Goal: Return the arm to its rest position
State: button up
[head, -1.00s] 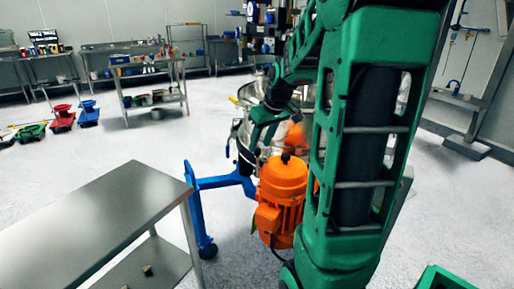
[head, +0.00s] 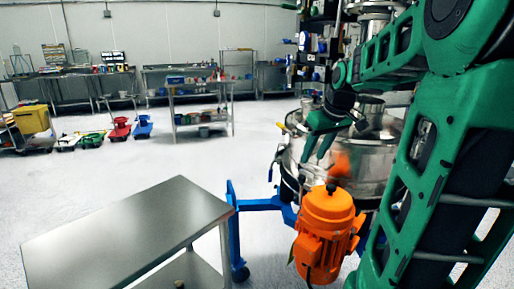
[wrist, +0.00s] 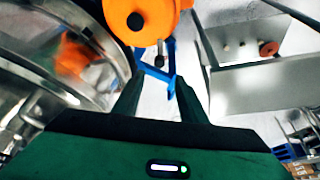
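My gripper (head: 316,156) is green and hangs fingers-down over the near left side of the steel sifter (head: 375,156) in the head view. In the wrist view its two fingers (wrist: 157,82) stand apart with nothing between them. The sifter's round rim shows at the left of the wrist view, with a blurred orange patch inside. The orange motor (head: 324,228) stands just in front of the sifter and at the top of the wrist view (wrist: 140,18). My green arm fills the right of the head view and hides part of the sifter.
A steel table (head: 125,232) stands at the front left. A blue wheeled frame (head: 262,205) runs beside the sifter and motor. A shelf cart (head: 200,122) and coloured dollies (head: 120,132) are farther back. The floor between them is clear.

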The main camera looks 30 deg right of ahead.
jog(key=s+a+f+m+g, duration=0.1)
jog(key=s+a+f, duration=0.2)
jog(key=s, duration=0.4)
jog(key=s+a+f+m+g, duration=0.2)
jog(key=s+a+f, duration=0.2)
jog(key=s, duration=0.3)
jog(key=s+a+f+m+g, duration=0.1)
jog(key=s+a+f+m, duration=0.1)
jog(key=s+a+f, duration=0.2)
jog(key=s+a, duration=0.2)
jog(key=s, duration=0.2)
jog(key=shift+g+y, duration=0.3)
jog(key=shift+f, duration=0.1)
jog(key=shift+w+f, duration=0.25)
jog(key=shift+w, duration=0.4)
